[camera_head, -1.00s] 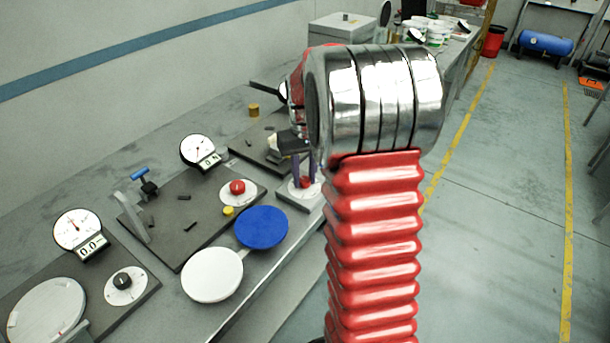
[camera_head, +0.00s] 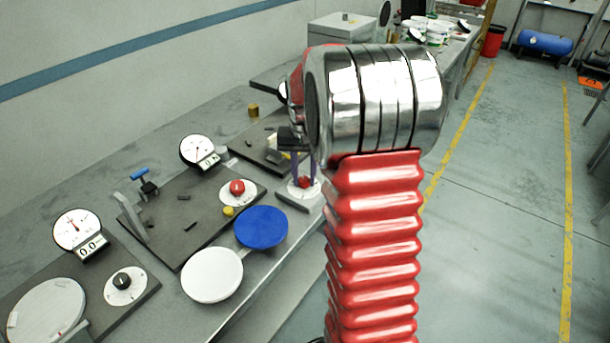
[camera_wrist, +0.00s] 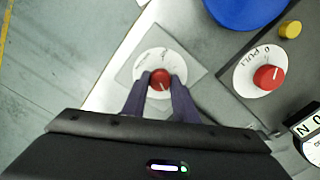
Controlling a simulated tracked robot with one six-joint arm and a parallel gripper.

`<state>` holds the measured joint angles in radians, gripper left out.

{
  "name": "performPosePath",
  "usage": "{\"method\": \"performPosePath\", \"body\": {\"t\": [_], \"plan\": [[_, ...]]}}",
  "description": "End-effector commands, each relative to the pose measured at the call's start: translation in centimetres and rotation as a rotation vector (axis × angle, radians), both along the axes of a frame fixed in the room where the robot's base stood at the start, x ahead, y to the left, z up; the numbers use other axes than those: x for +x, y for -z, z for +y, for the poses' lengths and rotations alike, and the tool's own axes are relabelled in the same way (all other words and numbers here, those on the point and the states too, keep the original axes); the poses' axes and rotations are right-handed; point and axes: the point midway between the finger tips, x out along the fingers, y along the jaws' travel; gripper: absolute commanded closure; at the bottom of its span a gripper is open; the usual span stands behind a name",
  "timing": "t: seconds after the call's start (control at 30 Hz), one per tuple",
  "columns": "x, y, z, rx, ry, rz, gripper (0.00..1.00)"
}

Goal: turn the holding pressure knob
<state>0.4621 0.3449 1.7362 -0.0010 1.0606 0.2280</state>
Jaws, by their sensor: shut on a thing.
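A red knob (camera_wrist: 160,78) with a white pointer line sits at the centre of a white round dial (camera_wrist: 152,62) on a grey base plate (camera_wrist: 196,68). My gripper (camera_wrist: 160,83) has its two dark purple fingers shut on this knob, one on each side. In the head view the gripper (camera_head: 304,180) reaches down to the same red knob (camera_head: 303,182), partly hidden behind my arm. The dial's lettering is too small to read, and the fingers cover part of the dial.
A second red knob (camera_wrist: 269,77) on a white "PULL" dial and a yellow button (camera_wrist: 290,29) stand beside it. A blue disc (camera_head: 261,227) and a white disc (camera_head: 212,274) lie near the bench edge. Gauges and a black knob (camera_head: 122,281) are at left.

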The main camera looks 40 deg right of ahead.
Motion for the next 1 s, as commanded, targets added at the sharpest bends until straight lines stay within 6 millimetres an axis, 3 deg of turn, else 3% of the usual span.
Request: {"method": "performPosePath", "body": {"t": [0.27, 0.63, 0.77, 1.0], "plan": [[0.1, 0.0, 0.1, 0.002, -0.001, -0.001, 0.56], [0.1, -0.5, 0.0, 0.000, -0.002, -0.001, 0.55], [0.1, -1.6, 0.0, 0.000, -0.002, -0.003, 0.55], [0.1, -5.5, 0.0, 0.000, -0.002, -0.004, 0.55]]}}
